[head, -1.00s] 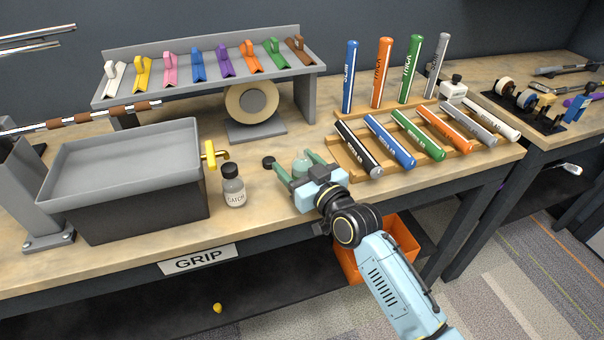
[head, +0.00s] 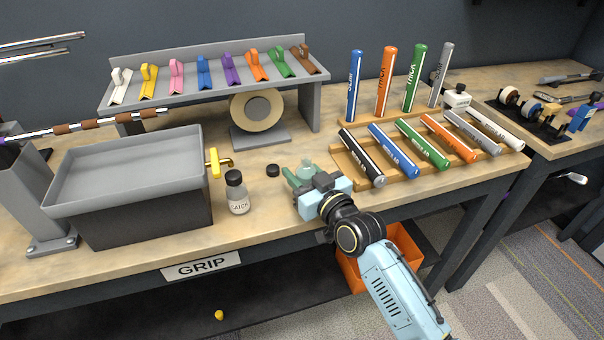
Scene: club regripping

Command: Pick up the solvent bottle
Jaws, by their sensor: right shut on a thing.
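A small pale green, see-through bottle (head: 306,166), which I take to be the solvent bottle, stands on the bench near its front edge. My right gripper (head: 303,174) is shut on it from the front. The gripper body hides the bottle's lower part, so I cannot tell whether its base touches the bench. A black cap (head: 273,170) lies on the bench just left of it. A second bottle, with a black cap and a label that seems to read CATCH (head: 237,194), stands farther left. My left gripper is not in view.
A tape roll (head: 258,109) sits behind the bottles. A wooden rack (head: 345,165) of coloured grips is close on the right. An orange bin (head: 405,245) is below the bench edge.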

